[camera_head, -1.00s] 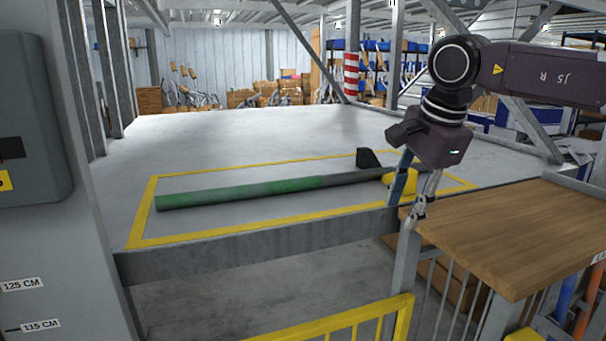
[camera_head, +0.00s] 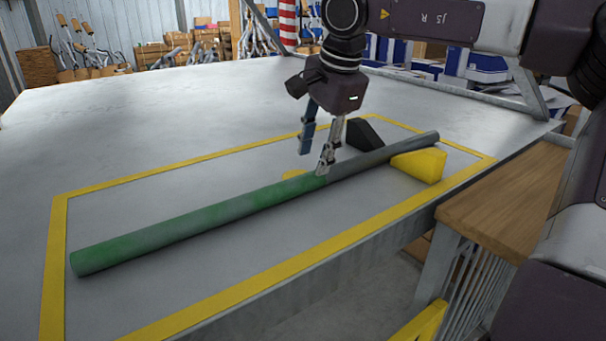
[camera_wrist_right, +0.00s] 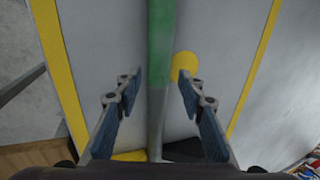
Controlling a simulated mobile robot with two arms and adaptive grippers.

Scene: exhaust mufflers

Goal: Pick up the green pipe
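The green pipe (camera_head: 200,220) lies slantwise on a grey platform, green on its left part and bare grey toward its far right end. My right gripper (camera_head: 314,158) is over the pipe near the place where green turns to grey. Its fingers are spread, one on the near side and one on the far side. In the right wrist view the pipe (camera_wrist_right: 160,45) runs between the open fingers (camera_wrist_right: 158,78), with a gap on each side. I cannot tell exactly how low the fingertips are. My left gripper is out of view.
A yellow wedge (camera_head: 419,165) and a black wedge (camera_head: 363,135) flank the pipe's grey end. A yellow outline (camera_head: 56,260) surrounds it on the platform (camera_head: 150,115). A wooden tabletop (camera_head: 505,210) stands at the right.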

